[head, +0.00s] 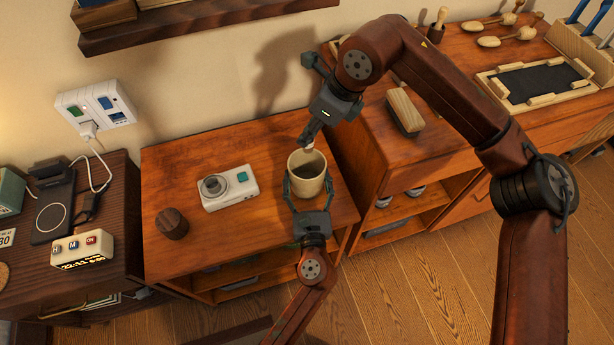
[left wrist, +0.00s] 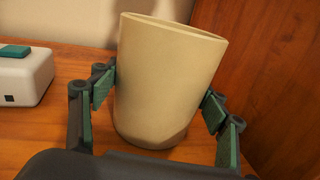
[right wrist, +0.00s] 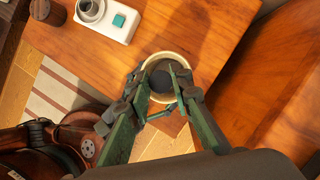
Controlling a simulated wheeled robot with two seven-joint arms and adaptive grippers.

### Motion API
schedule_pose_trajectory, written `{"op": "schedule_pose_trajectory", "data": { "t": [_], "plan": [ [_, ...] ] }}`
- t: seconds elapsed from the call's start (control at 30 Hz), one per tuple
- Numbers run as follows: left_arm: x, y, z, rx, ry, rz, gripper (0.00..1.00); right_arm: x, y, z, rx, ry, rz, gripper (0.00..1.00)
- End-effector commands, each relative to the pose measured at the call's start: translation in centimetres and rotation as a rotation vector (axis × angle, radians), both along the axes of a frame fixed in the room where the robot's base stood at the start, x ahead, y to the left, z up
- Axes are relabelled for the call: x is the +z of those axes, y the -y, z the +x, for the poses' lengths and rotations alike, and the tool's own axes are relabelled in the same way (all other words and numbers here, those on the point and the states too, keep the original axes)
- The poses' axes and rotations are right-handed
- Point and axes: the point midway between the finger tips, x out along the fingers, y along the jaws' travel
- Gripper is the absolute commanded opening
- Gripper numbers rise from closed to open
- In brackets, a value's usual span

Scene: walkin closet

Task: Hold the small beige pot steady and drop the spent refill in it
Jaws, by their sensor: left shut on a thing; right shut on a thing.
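The small beige pot (head: 307,185) stands on the low wooden cabinet; its rim shows in the right wrist view (right wrist: 166,54). My left gripper (head: 307,186) is shut around the pot, one finger on each side, as the left wrist view shows on the pot's wall (left wrist: 165,85). My right gripper (head: 309,146) is above the pot's opening, pointing down, shut on a small pale thing, likely the spent refill (head: 310,150). The fingers cover most of it, so its shape is unclear.
A white device (head: 240,194) with a grey round part and teal button lies left of the pot. A dark wooden knob-like piece (head: 172,223) is farther left. A taller cabinet (head: 365,150) with a brush (head: 405,111) rises close on the right. The cabinet's front left is clear.

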Motion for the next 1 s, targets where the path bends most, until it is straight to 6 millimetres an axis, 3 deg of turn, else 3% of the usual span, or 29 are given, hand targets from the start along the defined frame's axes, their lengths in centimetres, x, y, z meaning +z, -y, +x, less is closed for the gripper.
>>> {"op": "schedule_pose_trajectory", "data": {
  "t": [0.7, 1.0],
  "plan": [
    [0.0, 0.0, 0.0, 0.001, 0.000, 0.001, 0.33, -4.7, 0.0, 0.0, 0.000, 0.000, 0.000, 0.00],
    [0.0, 0.0, 0.0, 0.001, 0.000, 0.001, 0.33, -5.1, 0.0, 0.0, 0.000, 0.000, 0.001, 0.00]
  ]
}}
